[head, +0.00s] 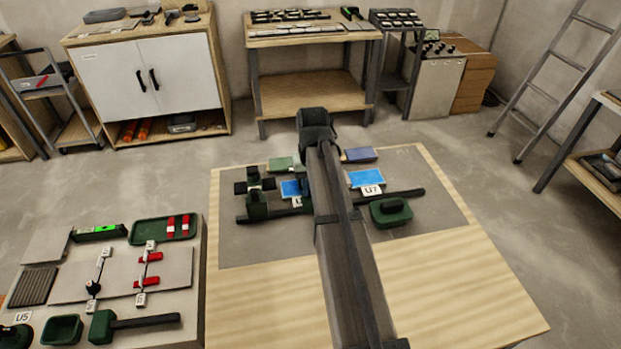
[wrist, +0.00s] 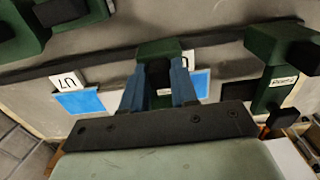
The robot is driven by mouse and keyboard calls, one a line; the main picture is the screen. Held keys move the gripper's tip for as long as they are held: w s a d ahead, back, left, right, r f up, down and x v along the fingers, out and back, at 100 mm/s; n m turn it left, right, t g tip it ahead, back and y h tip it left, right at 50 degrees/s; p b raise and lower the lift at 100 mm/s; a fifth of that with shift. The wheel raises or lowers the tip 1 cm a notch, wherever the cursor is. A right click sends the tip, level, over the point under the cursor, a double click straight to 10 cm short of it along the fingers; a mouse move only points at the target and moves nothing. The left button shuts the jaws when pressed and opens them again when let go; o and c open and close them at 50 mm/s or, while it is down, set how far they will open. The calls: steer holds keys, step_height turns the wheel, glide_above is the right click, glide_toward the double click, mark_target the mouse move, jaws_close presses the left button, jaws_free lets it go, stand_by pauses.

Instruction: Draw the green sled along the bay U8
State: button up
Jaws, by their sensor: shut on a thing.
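The green sled (wrist: 158,48), a green block with a dark grip, shows in the wrist view at the dark rail (wrist: 100,66). My gripper (wrist: 160,70) has its two blue fingers closed on the dark grip. A blue pad (wrist: 201,82) with a partly hidden label lies just right of the fingers; I cannot read whether it is U8. In the head view this pad (head: 290,189) lies left of my arm. The pad marked U7 (head: 366,179) lies right of my arm and also shows in the wrist view (wrist: 80,102). My arm hides the gripper in the head view.
A green post with dark arms (head: 256,200) stands at the rail's left. A tool-covered side table (head: 190,330) is at left. The table's front is clear.

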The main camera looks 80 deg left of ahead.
steer(key=shift+s, duration=2.45)
steer(key=o, duration=0.9)
steer(key=shift+c, duration=0.2)
step_height(320, 180, up, 7)
